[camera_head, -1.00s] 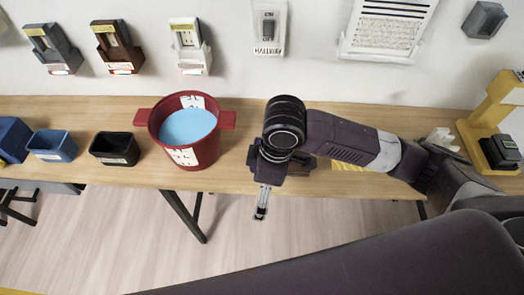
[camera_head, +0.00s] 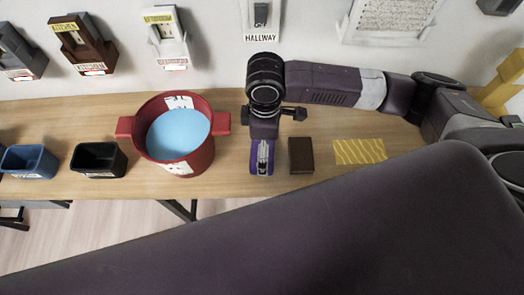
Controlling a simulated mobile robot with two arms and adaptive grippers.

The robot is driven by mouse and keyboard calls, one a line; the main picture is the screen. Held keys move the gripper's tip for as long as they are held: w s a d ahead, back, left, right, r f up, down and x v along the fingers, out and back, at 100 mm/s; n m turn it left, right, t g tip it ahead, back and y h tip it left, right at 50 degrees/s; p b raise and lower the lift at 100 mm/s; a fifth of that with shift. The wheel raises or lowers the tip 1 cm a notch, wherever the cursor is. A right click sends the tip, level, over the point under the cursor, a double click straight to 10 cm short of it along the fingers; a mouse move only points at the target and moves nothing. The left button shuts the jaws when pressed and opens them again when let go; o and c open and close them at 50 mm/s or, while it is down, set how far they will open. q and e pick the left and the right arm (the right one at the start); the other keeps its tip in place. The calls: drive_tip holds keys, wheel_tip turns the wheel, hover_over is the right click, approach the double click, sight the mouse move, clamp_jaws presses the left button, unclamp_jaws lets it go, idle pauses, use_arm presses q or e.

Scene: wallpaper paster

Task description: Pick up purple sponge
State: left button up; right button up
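The purple sponge (camera_head: 255,167) lies on the wooden table, partly hidden beneath my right gripper (camera_head: 263,168). My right arm comes in from the right and the gripper points down over the sponge. The fingertips overlap the sponge in this view. I cannot tell whether they touch it or how far apart they are. My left gripper is not in view.
A dark brown block (camera_head: 301,155) lies just right of the sponge. A yellow wavy-patterned sheet (camera_head: 359,151) lies farther right. A red pot (camera_head: 201,156) with blue liquid (camera_head: 178,134) stands to the left, beyond it a black bin (camera_head: 98,159) and a blue bin (camera_head: 29,161).

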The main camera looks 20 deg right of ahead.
drive_tip(key=f, duration=0.3)
drive_tip(key=shift+w+a+f, duration=0.15)
drive_tip(key=shift+a+f, duration=0.1)
drive_tip(key=shift+f, duration=0.3)
drive_tip(key=c, duration=0.4)
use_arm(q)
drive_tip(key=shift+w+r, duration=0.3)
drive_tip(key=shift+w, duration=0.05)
use_arm(e)
drive_tip(key=c, duration=0.7)
